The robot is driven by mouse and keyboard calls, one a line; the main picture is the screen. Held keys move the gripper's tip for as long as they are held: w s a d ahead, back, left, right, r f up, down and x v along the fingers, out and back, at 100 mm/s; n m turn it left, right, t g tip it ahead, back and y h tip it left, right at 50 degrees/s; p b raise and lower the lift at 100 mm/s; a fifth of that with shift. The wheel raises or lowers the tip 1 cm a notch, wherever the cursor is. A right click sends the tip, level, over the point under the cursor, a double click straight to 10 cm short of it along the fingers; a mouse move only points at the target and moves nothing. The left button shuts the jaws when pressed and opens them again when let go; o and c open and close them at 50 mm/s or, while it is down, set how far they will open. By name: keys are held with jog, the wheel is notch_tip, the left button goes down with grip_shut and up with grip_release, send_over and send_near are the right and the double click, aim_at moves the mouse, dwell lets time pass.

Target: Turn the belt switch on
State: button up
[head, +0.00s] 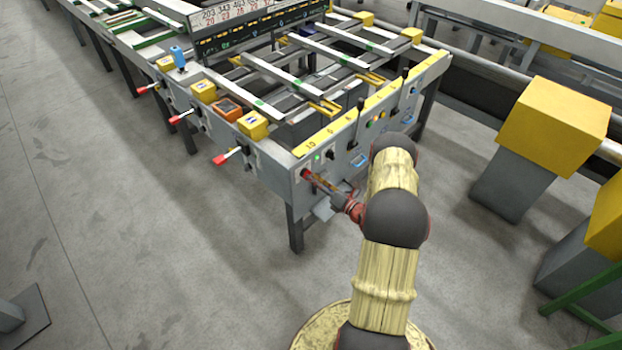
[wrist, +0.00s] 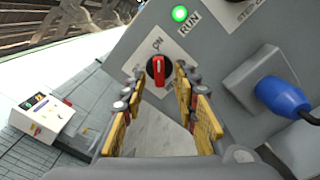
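The belt switch (wrist: 158,70) is a red bar handle on a black round base, on a pale plate on the grey panel. In the wrist view its handle stands nearly upright, with its upper end toward the word ON. The label to its left is too small to read. A green lamp (wrist: 180,14) marked RUN is lit above it. My gripper (wrist: 158,92) is open, one yellow-padded finger on each side below the switch. The handle appears just beyond the fingertips; contact is not visible. In the head view my gripper (head: 320,184) is at the panel's left end.
A blue plug (wrist: 284,96) in a grey socket juts out right of my fingers. The runout table's panel (head: 375,118) carries more knobs and lamps. Red-tipped levers (head: 222,157) stick out along its left side.

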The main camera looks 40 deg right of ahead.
jog(key=s, duration=0.9)
jog(key=shift+s+d, duration=0.35)
jog(key=shift+d, duration=0.05)
